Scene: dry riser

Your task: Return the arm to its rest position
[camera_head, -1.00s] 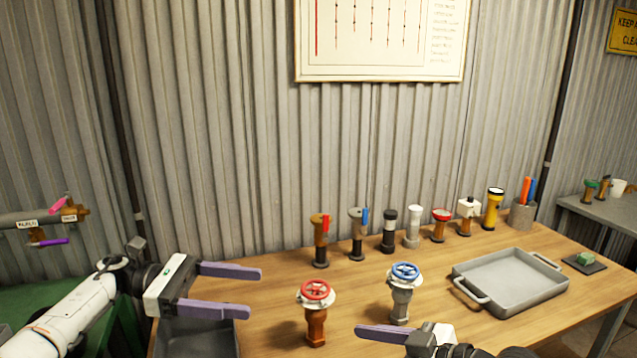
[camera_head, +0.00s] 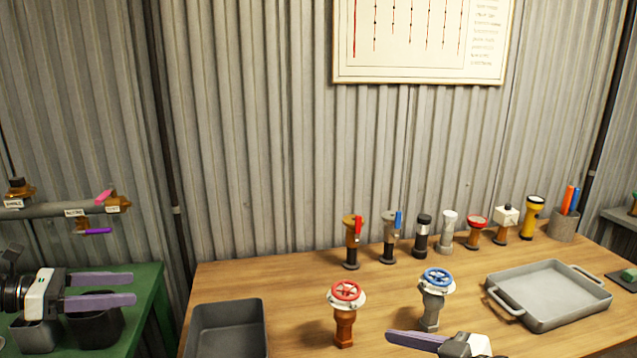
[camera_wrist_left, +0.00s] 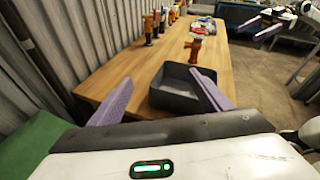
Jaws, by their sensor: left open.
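My left gripper (camera_head: 100,290) is at the lower left of the head view, over the green bench. Its two purple fingers are apart, with nothing between them. In the left wrist view its open fingers (camera_wrist_left: 158,100) point toward the wooden table, and the dark open bin shows behind the right finger. My right gripper (camera_head: 418,340) shows at the bottom edge of the head view, in front of the blue-wheel valve. Only one purple finger and part of its body show, so its opening is hidden.
A red-wheel valve (camera_head: 345,312) and a blue-wheel valve (camera_head: 433,300) stand on the wooden table (camera_head: 280,280). A dark bin (camera_head: 228,310) is at its left, a grey tray (camera_head: 550,292) at its right. Several fittings stand behind. A pipe (camera_head: 60,209) runs above the green bench (camera_head: 145,285).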

